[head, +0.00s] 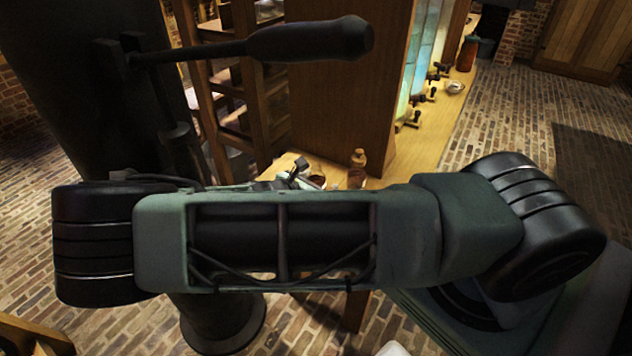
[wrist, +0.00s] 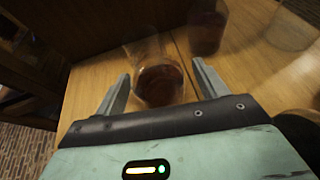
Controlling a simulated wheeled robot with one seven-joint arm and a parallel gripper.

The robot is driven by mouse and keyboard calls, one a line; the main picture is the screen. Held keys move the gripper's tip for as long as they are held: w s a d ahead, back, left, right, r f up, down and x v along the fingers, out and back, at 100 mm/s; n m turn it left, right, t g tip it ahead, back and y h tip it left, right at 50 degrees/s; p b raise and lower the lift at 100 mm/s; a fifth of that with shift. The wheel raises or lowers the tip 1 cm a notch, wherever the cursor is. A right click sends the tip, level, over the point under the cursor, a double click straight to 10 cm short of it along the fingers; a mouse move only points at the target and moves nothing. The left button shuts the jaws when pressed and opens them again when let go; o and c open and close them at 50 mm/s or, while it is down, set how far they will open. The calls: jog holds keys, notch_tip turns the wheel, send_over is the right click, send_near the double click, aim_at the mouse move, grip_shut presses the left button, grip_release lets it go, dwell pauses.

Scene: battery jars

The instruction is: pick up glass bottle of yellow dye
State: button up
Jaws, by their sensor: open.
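My gripper (wrist: 162,80) is open, its two grey fingers spread over a wooden tabletop in the wrist view. A clear glass vessel (wrist: 160,84) with dark reddish-brown contents stands between and just beyond the fingers. Whether they touch it I cannot tell. A second dark glass vessel (wrist: 207,32) stands farther back on the right. In the head view a small amber bottle (head: 357,173) with a tan top stands on the table, partly hidden behind my arm. No vessel looks clearly yellow, so I cannot tell which holds the yellow dye.
A faint clear round glass shape (wrist: 292,28) shows at the right of the wrist view. A tall wooden panel (head: 340,90) rises behind the table. A long bench (head: 425,130) carries lit glass panels, dark fittings and a brown jar (head: 467,54). Brick floor (head: 500,120) is open at right.

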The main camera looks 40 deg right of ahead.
jog(key=c, duration=1.1)
jog(key=shift+r, duration=0.1)
